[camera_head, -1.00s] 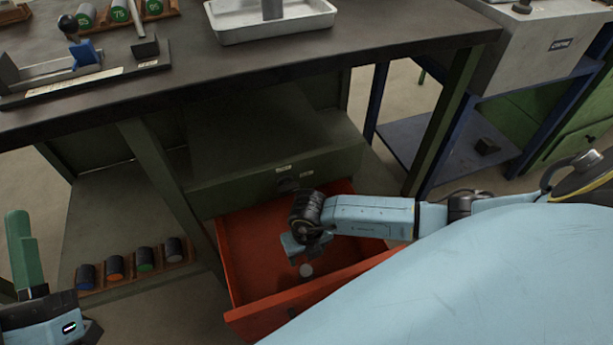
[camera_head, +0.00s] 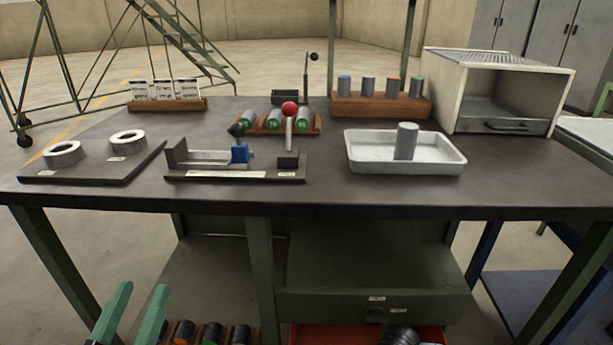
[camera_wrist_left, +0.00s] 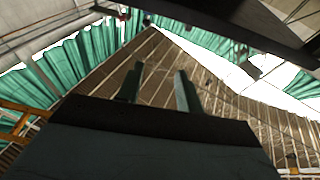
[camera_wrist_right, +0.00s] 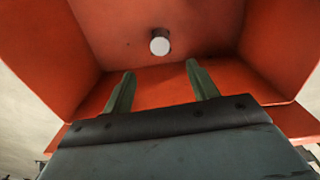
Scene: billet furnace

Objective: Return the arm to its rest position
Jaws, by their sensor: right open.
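My left gripper (camera_head: 142,288) shows at the bottom left of the head view, its two green fingers apart and pointing up with nothing between them. The left wrist view also shows these fingers (camera_wrist_left: 161,68) apart and empty, against the roof. My right gripper (camera_wrist_right: 160,68) is open and empty in the right wrist view, with the orange-red drawer (camera_wrist_right: 85,105) in front of it. A small cylinder with a pale end (camera_wrist_right: 160,42) is inside the drawer, beyond the fingertips. In the head view, only my dark right wrist shows, over the open drawer (camera_head: 325,336); its fingers are hidden.
The dark workbench (camera_head: 330,195) spans the view above the drawer. A white tray (camera_head: 405,165) holds an upright grey cylinder (camera_head: 406,141). A clamp fixture (camera_head: 240,155) and wooden racks stand on top. Several cylinders sit in a rack on the lower shelf, right of my left gripper.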

